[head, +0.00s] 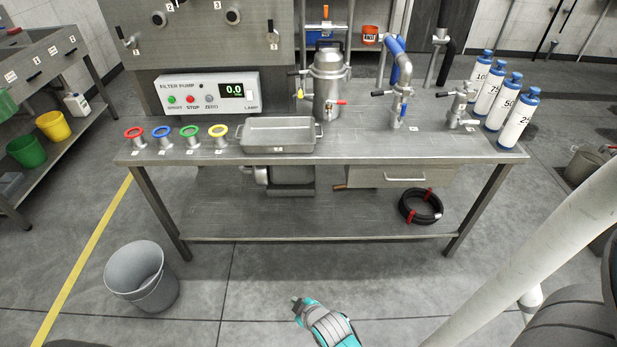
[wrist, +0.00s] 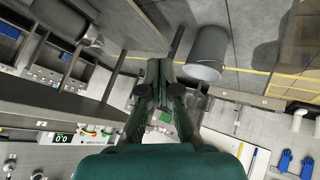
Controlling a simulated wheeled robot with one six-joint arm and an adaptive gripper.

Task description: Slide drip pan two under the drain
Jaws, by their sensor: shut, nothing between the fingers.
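A shallow rectangular metal pan (head: 279,135) with a handle at each end sits near the front edge of the steel bench, left of centre. A small label is on its front, too small to read. I cannot tell whether it is drip pan two. Behind it stands a metal vessel (head: 328,85) with a red-handled valve low on its right side. I cannot tell which outlet is the drain. My gripper (head: 298,304) is low in front of the bench, apart from the pan. In the wrist view my gripper (wrist: 158,72) has its fingers together and empty.
The bench (head: 440,148) has a lower shelf (head: 330,219) holding a coiled black hose (head: 420,206). Several colored rings (head: 189,131) lie left of the pan. Labelled bottles (head: 512,120) stand at the right end. A grey bucket (head: 141,277) stands on the floor, front left.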

